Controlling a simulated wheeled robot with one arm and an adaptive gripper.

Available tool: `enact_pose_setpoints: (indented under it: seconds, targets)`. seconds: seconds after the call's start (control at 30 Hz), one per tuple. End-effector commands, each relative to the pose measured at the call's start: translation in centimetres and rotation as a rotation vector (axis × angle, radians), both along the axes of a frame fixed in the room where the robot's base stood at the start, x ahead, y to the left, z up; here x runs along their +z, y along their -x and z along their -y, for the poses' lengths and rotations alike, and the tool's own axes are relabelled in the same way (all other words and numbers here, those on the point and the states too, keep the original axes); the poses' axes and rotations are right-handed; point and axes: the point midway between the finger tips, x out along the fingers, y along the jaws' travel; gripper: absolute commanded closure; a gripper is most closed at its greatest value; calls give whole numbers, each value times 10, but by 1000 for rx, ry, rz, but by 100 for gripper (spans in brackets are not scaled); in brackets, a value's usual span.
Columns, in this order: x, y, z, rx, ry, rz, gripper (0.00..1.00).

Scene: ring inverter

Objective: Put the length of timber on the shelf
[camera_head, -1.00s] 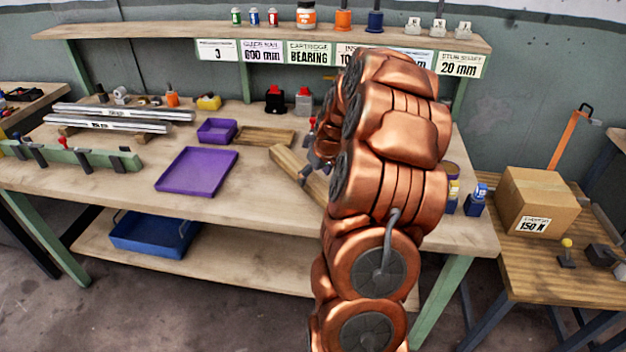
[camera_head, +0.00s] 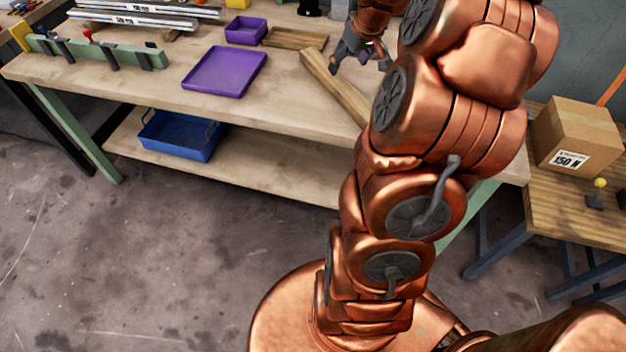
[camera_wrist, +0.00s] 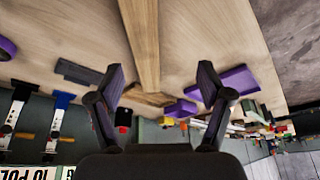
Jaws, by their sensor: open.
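The length of timber (camera_head: 338,90) lies at an angle on the workbench top, its near right part hidden behind my arm. My gripper (camera_head: 360,62) is open and empty, just above and beside the timber's far part. In the wrist view the timber (camera_wrist: 141,35) runs down from the top edge, between and beyond the open fingers of my gripper (camera_wrist: 162,80). The lower shelf (camera_head: 265,165) runs under the bench top, its right part hidden by my arm.
A purple tray (camera_head: 224,72), a small purple bin (camera_head: 246,31) and a flat board (camera_head: 296,38) are left of the timber. A blue tray (camera_head: 180,136) stands on the lower shelf's left part. A cardboard box (camera_head: 577,135) stands on the right table.

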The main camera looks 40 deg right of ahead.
Motion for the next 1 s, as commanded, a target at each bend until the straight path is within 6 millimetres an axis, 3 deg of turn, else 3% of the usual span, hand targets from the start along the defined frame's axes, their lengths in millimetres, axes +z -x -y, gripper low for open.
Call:
enact_pose_setpoints:
  seconds: [0.13,0.27,0.4,0.5,0.73,0.9,1.0]
  targets:
    - [8,1,-77,69,-36,-51,21]
    - [12,21,-152,123,-67,-123,21]
    - [12,57,-219,162,-85,-210,21]
    - [9,89,-257,182,-87,-272,21]
    - [1,175,-316,190,-66,-411,21]
    - [-8,230,-334,175,-42,-490,21]
    - [-12,249,-337,166,-32,-518,21]
